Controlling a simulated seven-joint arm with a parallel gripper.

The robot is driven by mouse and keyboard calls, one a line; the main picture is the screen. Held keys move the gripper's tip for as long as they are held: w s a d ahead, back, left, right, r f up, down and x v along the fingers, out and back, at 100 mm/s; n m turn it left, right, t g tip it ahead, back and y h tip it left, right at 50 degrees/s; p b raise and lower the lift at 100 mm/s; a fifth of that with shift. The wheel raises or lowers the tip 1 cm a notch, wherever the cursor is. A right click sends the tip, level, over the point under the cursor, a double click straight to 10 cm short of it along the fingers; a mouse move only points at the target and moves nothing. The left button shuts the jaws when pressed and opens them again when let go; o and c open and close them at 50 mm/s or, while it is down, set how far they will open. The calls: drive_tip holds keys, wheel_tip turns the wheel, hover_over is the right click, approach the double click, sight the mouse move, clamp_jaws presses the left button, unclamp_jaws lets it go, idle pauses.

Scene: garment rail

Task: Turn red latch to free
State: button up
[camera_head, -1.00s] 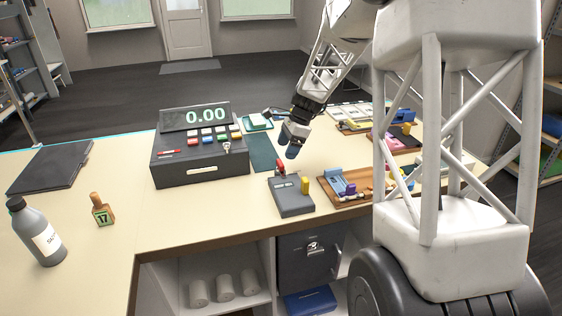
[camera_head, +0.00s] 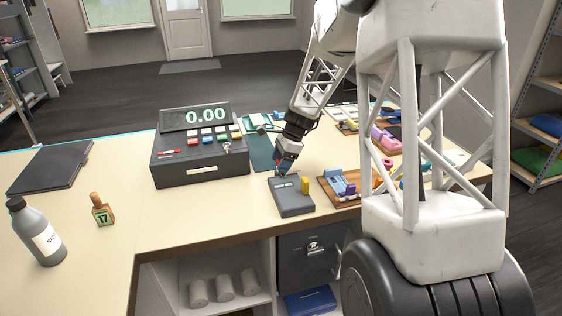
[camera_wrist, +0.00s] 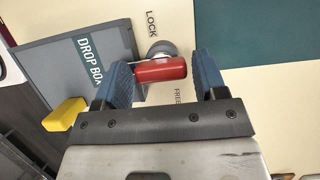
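The red latch (camera_wrist: 161,70) lies between my two blue fingers in the wrist view, near a round grey mount (camera_wrist: 162,48). The word LOCK is above it and FREE is below it. My gripper (camera_wrist: 165,75) is open around the latch; the left finger is close to its left end, and there is a small gap on the right. The grey drop box (camera_wrist: 50,60) is beside the latch. In the head view, my gripper (camera_head: 283,168) is low at the back edge of the drop box (camera_head: 292,200) and mostly hides the latch.
A yellow block (camera_head: 306,186) stands on the drop box's right side. A wooden tray (camera_head: 335,198) with coloured parts is at the right.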

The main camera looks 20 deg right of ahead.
drive_tip(key=c, duration=0.6)
drive_tip(key=shift+n, duration=0.4)
drive_tip(key=n+g, duration=0.1)
drive_tip(key=n, duration=0.2)
drive_tip(key=shift+w+g, duration=0.1)
drive_tip(key=shift+g, duration=0.2)
drive_tip(key=n, duration=0.2)
drive_tip(key=n+g+h, duration=0.1)
drive_tip(key=n, duration=0.2)
drive_tip(key=shift+g, duration=0.3)
drive_tip(key=n+h, duration=0.1)
drive_tip(key=n, duration=0.2)
drive_tip(key=shift+w+a+n+g, duration=0.1)
drive_tip(key=shift+n+g, duration=0.2)
drive_tip(key=n+h, duration=0.1)
drive_tip(key=n, duration=0.1)
drive_tip(key=n+h, duration=0.1)
drive_tip(key=n, duration=0.1)
drive_tip(key=shift+n+g, duration=0.3)
drive_tip(key=shift+n, duration=0.1)
